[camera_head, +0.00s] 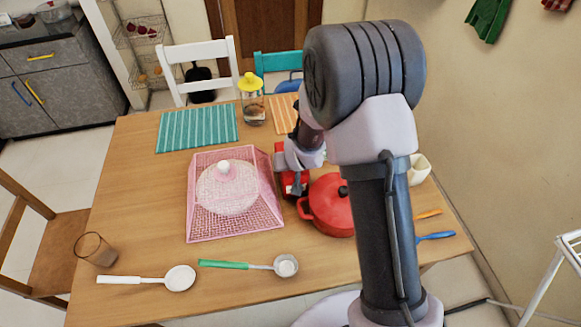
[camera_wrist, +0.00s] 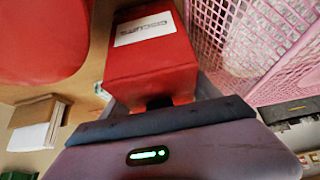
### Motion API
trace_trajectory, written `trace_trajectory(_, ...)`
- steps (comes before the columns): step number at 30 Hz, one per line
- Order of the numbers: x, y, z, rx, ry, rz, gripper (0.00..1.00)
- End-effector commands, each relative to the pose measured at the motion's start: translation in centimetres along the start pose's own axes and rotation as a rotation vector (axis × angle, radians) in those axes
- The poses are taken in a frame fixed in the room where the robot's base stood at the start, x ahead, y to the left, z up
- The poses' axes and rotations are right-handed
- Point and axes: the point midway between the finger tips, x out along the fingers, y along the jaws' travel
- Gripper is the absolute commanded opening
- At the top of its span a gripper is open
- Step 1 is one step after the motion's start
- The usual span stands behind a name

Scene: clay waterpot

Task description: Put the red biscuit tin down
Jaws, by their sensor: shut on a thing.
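The red biscuit tin (camera_wrist: 150,70), a box with a white label, fills the middle of the wrist view. My gripper (camera_wrist: 158,104) is shut on it at its near end. In the head view the tin (camera_head: 281,157) shows only in part, behind my gripper (camera_head: 291,186) and wrist, between the pink basket and the red pot. I cannot tell whether the tin touches the table.
The red pot (camera_head: 329,208) is close on the right. A yellow-topped jar (camera_head: 252,105) and a teal striped mat (camera_head: 197,129) lie farther back. Two ladles lie in front; bare wood (camera_head: 135,190) is at left.

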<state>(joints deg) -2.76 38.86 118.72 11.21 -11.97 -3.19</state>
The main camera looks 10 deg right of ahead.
Motion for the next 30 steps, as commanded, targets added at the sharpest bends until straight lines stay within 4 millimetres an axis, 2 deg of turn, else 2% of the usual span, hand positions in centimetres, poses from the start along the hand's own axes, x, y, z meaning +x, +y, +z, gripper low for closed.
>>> trace_trajectory(7,0.2,0.0,0.1,0.0,0.001,0.0,0.14)
trace_trajectory(8,0.1,0.0,0.1,0.0,0.0,0.0,0.77)
trace_trajectory(10,0.1,0.0,0.1,0.0,0.0,0.0,0.9)
trace_trajectory(19,0.0,0.0,0.0,0.0,0.0,0.0,0.93)
trace_trajectory(21,-0.6,0.0,-0.3,0.0,0.0,0.0,0.93)
trace_trajectory(23,-1.7,0.0,-0.3,0.0,0.001,0.0,0.93)
trace_trajectory(30,-8.7,0.0,-0.5,-0.001,0.003,0.0,0.93)
